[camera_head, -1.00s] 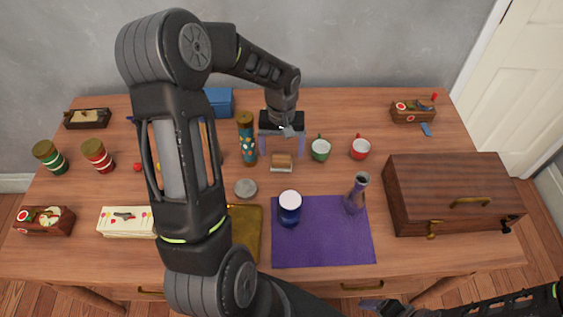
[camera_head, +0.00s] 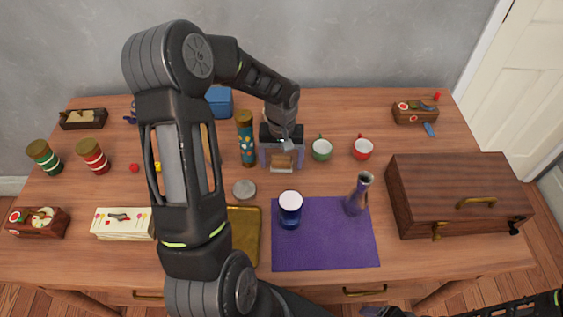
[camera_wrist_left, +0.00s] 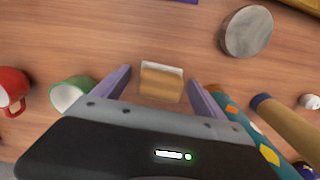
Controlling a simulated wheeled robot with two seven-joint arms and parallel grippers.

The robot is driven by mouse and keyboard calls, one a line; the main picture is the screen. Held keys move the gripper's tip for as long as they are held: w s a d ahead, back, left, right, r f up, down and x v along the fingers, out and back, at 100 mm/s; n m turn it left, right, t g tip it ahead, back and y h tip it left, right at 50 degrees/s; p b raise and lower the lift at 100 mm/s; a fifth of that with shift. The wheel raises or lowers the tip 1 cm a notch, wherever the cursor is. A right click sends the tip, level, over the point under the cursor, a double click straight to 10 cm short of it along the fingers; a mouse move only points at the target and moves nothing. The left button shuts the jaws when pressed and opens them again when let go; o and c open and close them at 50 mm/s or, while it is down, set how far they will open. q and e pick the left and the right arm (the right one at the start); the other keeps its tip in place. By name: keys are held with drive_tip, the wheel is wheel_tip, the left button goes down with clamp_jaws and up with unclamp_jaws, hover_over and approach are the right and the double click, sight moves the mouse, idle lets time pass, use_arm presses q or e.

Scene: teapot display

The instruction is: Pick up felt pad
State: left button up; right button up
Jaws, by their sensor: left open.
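A small brown block with a pale edge, which looks like the felt pad (camera_head: 281,168), lies on the table near the middle. My left gripper (camera_head: 282,162) is above it, open, with a purple finger on either side. In the left wrist view the pad (camera_wrist_left: 161,83) shows between the two fingers (camera_wrist_left: 160,76), with a gap on both sides. The gripper holds nothing. Of my right arm only a part shows at the bottom right edge, and its jaws cannot be made out.
A red mug (camera_head: 362,148) is further right. A grey disc (camera_head: 244,190) and a blue-and-white jar (camera_head: 290,211) are nearer. A wooden chest (camera_head: 455,190) fills the right side.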

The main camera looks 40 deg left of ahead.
sight(282, 157)
use_arm(q)
drive_tip(key=c, duration=1.5)
wheel_tip(282, 157, up, 10)
drive_tip(key=p, duration=0.6)
